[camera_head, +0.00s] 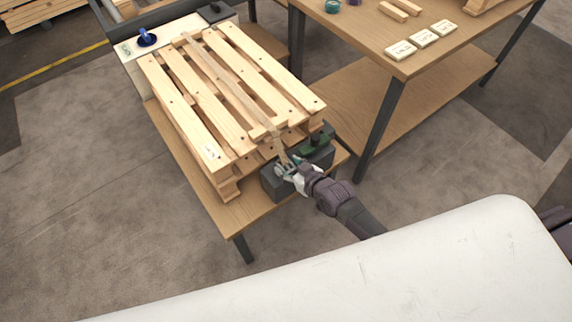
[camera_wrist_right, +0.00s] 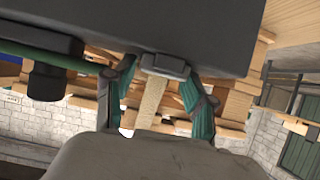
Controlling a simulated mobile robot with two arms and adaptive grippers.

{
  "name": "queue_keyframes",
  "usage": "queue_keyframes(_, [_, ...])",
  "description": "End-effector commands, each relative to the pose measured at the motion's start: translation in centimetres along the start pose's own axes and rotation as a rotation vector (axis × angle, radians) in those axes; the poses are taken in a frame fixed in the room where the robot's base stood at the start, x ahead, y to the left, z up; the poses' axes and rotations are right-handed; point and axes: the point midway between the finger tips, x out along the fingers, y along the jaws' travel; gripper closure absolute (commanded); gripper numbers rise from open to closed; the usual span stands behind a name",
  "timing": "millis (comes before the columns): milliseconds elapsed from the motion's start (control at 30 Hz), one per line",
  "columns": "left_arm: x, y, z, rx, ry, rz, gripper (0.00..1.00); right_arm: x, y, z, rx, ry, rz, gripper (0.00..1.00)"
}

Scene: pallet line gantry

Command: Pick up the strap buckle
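A beige strap (camera_head: 222,82) runs lengthwise over the wooden pallet (camera_head: 172,92) and hangs down at its near end. In the right wrist view the strap (camera_wrist_right: 152,102) ends at a grey buckle (camera_wrist_right: 165,65), which hangs against a dark block. My right gripper (camera_head: 284,167) is at the pallet's near end, by the strap's lower end. In the wrist view its two teal fingers (camera_wrist_right: 160,88) stand apart, one on each side of the strap and buckle, with a gap visible on the left. The buckle is too small to make out in the head view. My left gripper is not in view.
The pallet lies on a low wooden table. Another table (camera_head: 368,57) with several small labelled blocks stands at right. A blue item (camera_head: 147,38) sits beyond the pallet. Floor at left is clear.

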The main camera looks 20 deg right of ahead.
Motion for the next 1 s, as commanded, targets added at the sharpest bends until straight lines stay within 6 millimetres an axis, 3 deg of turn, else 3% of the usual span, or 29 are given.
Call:
queue_keyframes(33, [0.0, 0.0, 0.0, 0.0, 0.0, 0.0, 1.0, 0.0, 0.0, 0.0, 0.0, 0.0, 0.0, 0.58])
queue_keyframes(233, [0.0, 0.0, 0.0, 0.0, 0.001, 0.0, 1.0, 0.0, 0.0, 0.0, 0.0, 0.0, 0.0, 0.91])
queue_keyframes(567, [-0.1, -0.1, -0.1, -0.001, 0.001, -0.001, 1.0, -0.2, 0.0, -0.4, 0.0, 0.001, 0.0, 0.91])
queue_keyframes(767, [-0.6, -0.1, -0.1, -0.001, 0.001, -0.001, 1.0, -1.3, 0.0, -2.5, -0.001, 0.004, 0.001, 0.91])
queue_keyframes(867, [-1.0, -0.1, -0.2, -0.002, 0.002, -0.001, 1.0, -2.5, -0.1, -4.0, 0.0, 0.002, -0.001, 0.91])
queue_keyframes(1000, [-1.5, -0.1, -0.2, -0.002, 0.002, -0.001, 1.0, -6.2, -1.2, -3.8, 0.001, -0.002, -0.002, 0.91])
